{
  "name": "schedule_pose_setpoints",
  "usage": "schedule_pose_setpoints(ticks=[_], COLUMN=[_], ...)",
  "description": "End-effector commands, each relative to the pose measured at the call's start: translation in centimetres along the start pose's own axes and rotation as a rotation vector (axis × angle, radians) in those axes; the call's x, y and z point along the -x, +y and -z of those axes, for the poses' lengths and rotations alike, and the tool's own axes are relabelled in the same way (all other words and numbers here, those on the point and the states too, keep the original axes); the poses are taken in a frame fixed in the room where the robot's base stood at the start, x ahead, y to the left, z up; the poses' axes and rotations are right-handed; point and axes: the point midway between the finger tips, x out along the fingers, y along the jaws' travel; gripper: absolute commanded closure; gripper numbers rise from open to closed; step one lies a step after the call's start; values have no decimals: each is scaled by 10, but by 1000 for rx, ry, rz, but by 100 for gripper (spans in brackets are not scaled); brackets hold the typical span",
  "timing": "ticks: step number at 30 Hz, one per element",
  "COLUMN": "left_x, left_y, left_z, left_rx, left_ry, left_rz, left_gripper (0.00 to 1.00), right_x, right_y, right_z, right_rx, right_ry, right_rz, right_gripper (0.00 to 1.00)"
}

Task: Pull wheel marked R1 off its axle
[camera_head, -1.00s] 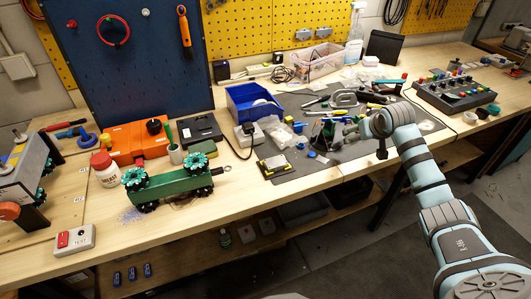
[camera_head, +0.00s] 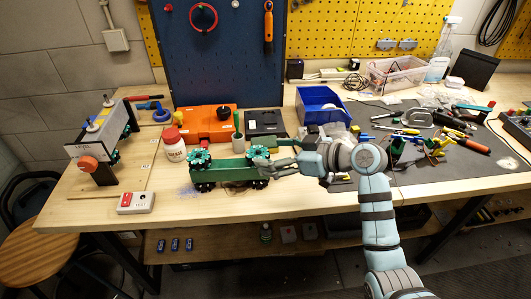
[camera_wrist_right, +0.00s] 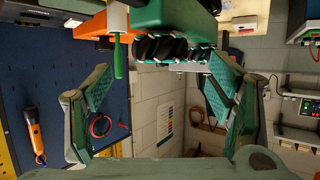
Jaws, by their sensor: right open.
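A green wheeled chassis (camera_head: 228,171) stands on the wooden bench, with teal and black roller wheels. The near-left wheel (camera_head: 200,159) shows clearly in the head view. My right gripper (camera_head: 264,165) is at the chassis's right end, its fingers partly covering the wheel (camera_head: 258,153) there. In the right wrist view my right gripper (camera_wrist_right: 160,78) is open and empty. A black roller wheel (camera_wrist_right: 163,48) shows beyond the fingertips, beside the green chassis body (camera_wrist_right: 168,14) at the top. I cannot read an R1 mark on any wheel. My left gripper is not in view.
A blue bin (camera_head: 318,103) is to the right. A switch box (camera_head: 136,203) sits near the front edge. Bench in front of the chassis is clear.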

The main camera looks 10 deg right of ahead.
Motion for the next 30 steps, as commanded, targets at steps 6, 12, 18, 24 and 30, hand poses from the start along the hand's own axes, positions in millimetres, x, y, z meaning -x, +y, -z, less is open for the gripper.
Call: schedule_pose_setpoints(ticks=[6,12,18,24,30], left_x=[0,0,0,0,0], left_y=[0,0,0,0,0], left_z=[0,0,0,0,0], left_rx=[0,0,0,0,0], left_ry=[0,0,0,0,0], left_rz=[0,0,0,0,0], left_gripper=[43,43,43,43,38], right_x=[-39,-46,-46,-45,-45], right_y=[0,0,0,0,0], right_z=[0,0,0,-1,-1], right_rx=[-1,1,0,0,0], right_ry=[0,-2,-2,-2,-2], right_rz=[1,-1,-2,-2,-2], right_gripper=[25,25,38,70,77])
